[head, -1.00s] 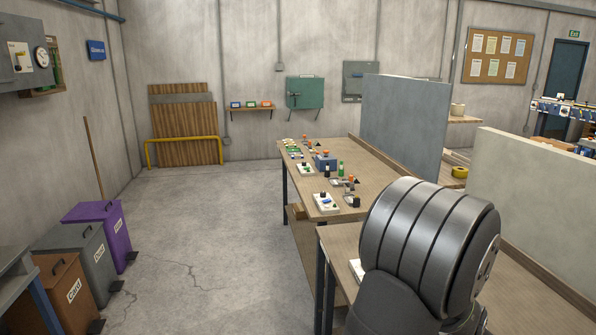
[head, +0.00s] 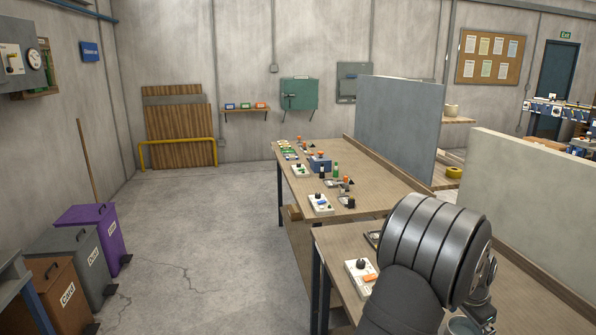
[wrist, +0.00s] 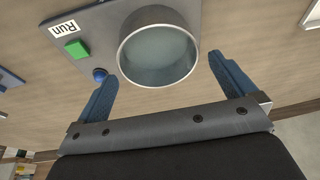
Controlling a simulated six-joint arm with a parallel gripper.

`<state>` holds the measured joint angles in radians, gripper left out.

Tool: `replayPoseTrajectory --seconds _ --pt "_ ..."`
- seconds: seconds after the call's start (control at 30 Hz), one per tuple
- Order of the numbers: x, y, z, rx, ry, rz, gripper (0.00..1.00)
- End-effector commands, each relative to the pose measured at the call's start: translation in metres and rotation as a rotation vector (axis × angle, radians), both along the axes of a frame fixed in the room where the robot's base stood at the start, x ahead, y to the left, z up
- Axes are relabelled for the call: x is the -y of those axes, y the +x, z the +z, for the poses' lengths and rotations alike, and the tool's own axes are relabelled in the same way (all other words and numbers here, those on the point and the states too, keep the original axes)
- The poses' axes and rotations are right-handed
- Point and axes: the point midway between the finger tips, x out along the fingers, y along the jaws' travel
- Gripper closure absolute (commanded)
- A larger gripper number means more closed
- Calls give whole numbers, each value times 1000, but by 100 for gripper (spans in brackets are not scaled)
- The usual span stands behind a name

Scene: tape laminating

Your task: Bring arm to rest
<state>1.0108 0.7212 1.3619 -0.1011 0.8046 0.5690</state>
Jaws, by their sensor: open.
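My gripper (wrist: 166,88) is open in the wrist view, its two blue fingers spread apart with nothing between them that I can see held. Beyond the fingertips is a grey panel (wrist: 105,32) with a round metal-rimmed opening (wrist: 158,48), a green button, a blue knob and a label reading "Run". I cannot tell how far the fingers are from it. In the head view my arm covers the right part of the near bench (head: 335,250), and the gripper fingers are not clearly seen there.
A white box with an orange part (head: 361,275) lies on the near bench beside my arm. The far bench (head: 375,185) carries several small devices. Grey partitions (head: 398,125) stand behind the benches. Bins (head: 88,225) line the left wall. The floor between is clear.

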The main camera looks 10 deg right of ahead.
Motion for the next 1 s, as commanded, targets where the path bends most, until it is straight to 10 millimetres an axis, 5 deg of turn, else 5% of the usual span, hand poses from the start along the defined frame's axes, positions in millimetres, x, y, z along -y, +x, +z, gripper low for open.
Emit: replayPoseTrajectory --seconds 1.0 --pt "-3 1 13 -63 108 -57 0"
